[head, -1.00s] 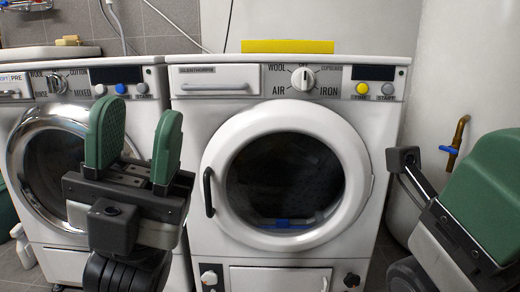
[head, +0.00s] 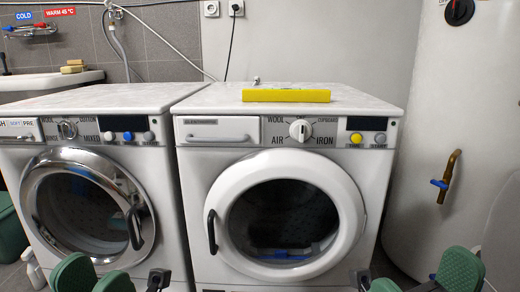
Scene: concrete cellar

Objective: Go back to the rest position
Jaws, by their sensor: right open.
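My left gripper (head: 94,279) is at the bottom left of the head view, with its two green fingers apart and nothing seen between them. My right gripper (head: 422,281) is at the bottom right, also with its green fingers apart and nothing seen between them. Only the upper parts of both grippers show; the rest is cut off by the lower edge. Both are low in front of the machines, apart from each other.
A white dryer (head: 200,170) with its round door shut stands ahead. A yellow bar-shaped object (head: 286,96) lies on its top. A washing machine (head: 20,156) stands to the left. A white tank (head: 440,90) with a brass tap (head: 448,176) stands at the right.

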